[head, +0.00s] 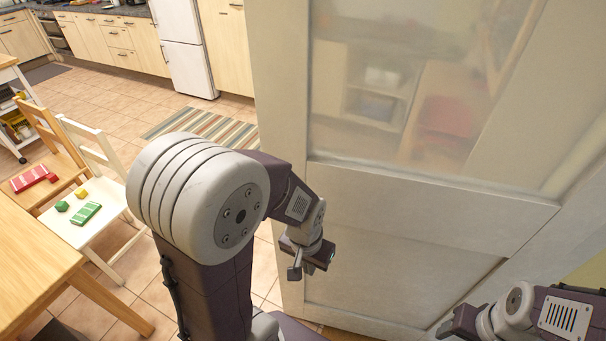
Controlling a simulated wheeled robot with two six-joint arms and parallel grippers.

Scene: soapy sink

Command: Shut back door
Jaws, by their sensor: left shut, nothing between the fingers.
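The back door (420,205) is a pale door with a large glass pane in its upper half and panels below. It fills the right half of the head view and its left edge stands out over the tiled floor. My left gripper (302,268) is shut and empty, in front of the door's lower left part. I cannot tell whether it touches the door. No door handle shows.
A wooden table (35,250) and a white chair (95,210) with toy-like blocks stand at the left. Behind them is a striped rug (205,128) on open tiled floor. A white fridge (185,55) and cabinets line the back.

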